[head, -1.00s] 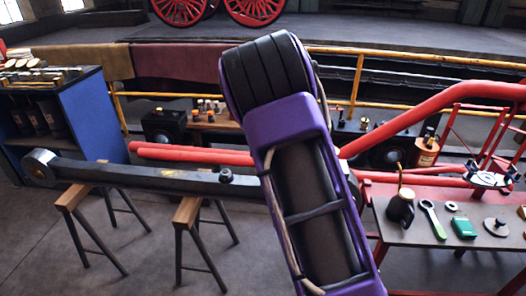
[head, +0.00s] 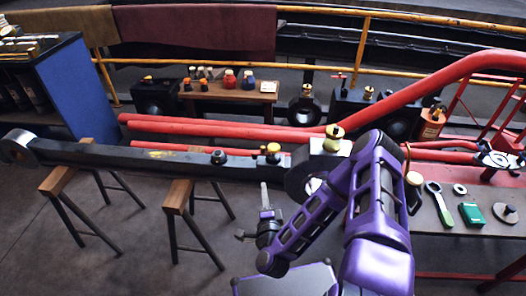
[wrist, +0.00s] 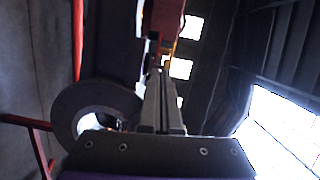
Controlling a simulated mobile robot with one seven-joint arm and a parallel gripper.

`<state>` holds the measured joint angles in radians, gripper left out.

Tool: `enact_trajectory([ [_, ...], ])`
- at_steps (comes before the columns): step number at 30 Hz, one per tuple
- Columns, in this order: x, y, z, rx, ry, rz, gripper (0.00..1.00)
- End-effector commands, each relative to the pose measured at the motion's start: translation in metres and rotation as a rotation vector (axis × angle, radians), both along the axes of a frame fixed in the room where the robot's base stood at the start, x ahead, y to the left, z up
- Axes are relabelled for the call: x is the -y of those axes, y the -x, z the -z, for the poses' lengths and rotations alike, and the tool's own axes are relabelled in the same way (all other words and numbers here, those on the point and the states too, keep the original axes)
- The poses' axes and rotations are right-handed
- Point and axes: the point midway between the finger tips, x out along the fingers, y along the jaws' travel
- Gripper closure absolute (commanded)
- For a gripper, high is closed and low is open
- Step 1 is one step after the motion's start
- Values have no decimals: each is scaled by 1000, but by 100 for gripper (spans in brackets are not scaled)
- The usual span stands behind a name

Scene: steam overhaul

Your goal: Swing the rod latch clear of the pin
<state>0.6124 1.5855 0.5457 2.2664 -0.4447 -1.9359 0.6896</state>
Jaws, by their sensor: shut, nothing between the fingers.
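The long dark rod (head: 130,156) lies across two trestles, with a bright-faced eye (head: 17,146) at its left end. Its right end, a thick dark ring (head: 299,178), is partly hidden by my arm. A dark knob (head: 218,157) and a brass-topped fitting (head: 273,152) stand on the rod's top. I cannot tell which part is the latch or the pin. My gripper (head: 264,187) points up in front of the rod, left of the ring, and is empty. In the wrist view its fingers (wrist: 160,85) are together, with a grey ring (wrist: 62,112) to their left.
Wooden-topped trestles (head: 178,196) stand under the rod. Red bars (head: 220,129) run behind it. A tool table (head: 455,235) with a spanner (head: 440,203) and a green box (head: 470,214) is at right. The floor at front left is clear.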

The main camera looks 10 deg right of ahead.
Motion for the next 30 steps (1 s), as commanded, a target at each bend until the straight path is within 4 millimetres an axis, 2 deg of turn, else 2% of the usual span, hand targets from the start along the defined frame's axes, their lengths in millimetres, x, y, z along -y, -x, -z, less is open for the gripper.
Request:
enact_trajectory([
  [6, 2, 6, -12, 42, -92, 53, 100],
  [17, 3, 3, -12, 43, -89, 52, 100],
  [23, 7, -21, -13, 46, -86, 54, 100],
  [30, 16, -72, -12, 45, -86, 54, 100],
])
